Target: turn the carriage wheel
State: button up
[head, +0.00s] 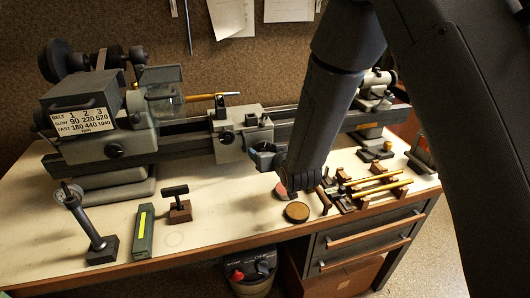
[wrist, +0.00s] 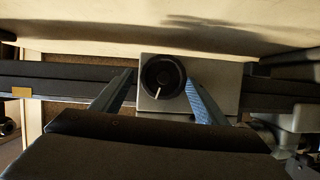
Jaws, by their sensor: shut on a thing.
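The carriage wheel (wrist: 162,76) is a round black handwheel with a white mark at its lower edge in the wrist view. It sits on the face of the grey carriage block (wrist: 213,80). My gripper (wrist: 160,80) has one finger on each side of the wheel and is shut on it. In the head view my gripper (head: 265,157) is at the front right of the lathe carriage (head: 240,128). The gripper and arm hide the wheel there, at least in large part.
The lathe bed (head: 185,148) runs along the bench (head: 215,215). A dial gauge stand (head: 100,244), a green box (head: 143,231) and a small dark-topped stand (head: 178,207) are at front left. A round brown disc (head: 297,212) and a rack with brass rods (head: 375,189) lie at right.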

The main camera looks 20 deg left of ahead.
jog(key=shift+d+f, duration=0.4)
jog(key=shift+d, duration=0.1)
jog(key=o, duration=0.7)
jog(key=shift+o, duration=0.6)
jog(key=shift+w+d, duration=0.15)
jog(key=shift+a+r, duration=0.2)
jog(key=shift+a, duration=0.05)
jog(key=shift+a+r, duration=0.15)
jog(key=b+v, duration=0.2)
jog(key=v, duration=0.6)
